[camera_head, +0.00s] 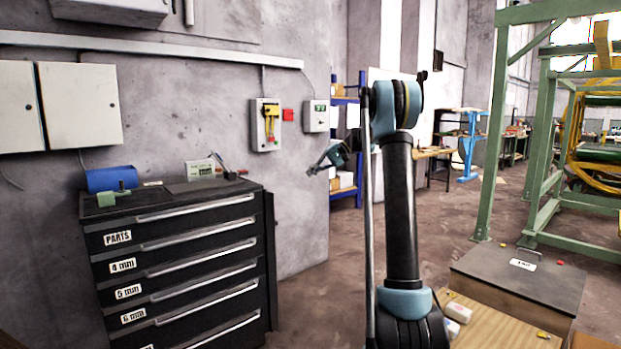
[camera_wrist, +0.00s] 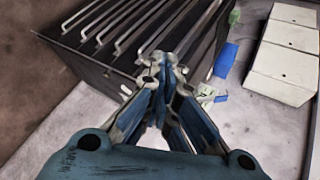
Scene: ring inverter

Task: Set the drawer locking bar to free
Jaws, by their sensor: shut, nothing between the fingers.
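The black drawer cabinet (camera_head: 185,262) stands against the wall at left in the head view. Its labelled drawers have pale handles and all look shut. A dark upright strip (camera_head: 271,262) runs down its right front edge; it looks like the locking bar, but I cannot tell its setting. My gripper (camera_head: 313,172) is up in the air, right of the cabinet and a little above its top. In the wrist view my gripper (camera_wrist: 167,62) has its fingertips together and empty. The cabinet (camera_wrist: 95,75) lies beyond it with its handles in sight; the fingers hide part of it.
A blue bin (camera_head: 112,179) and small items sit on the cabinet top. A switch box (camera_head: 265,125) with a yellow and red handle is on the wall. A dark box (camera_head: 520,276) and green frame stand at right. Floor between cabinet and my arm is clear.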

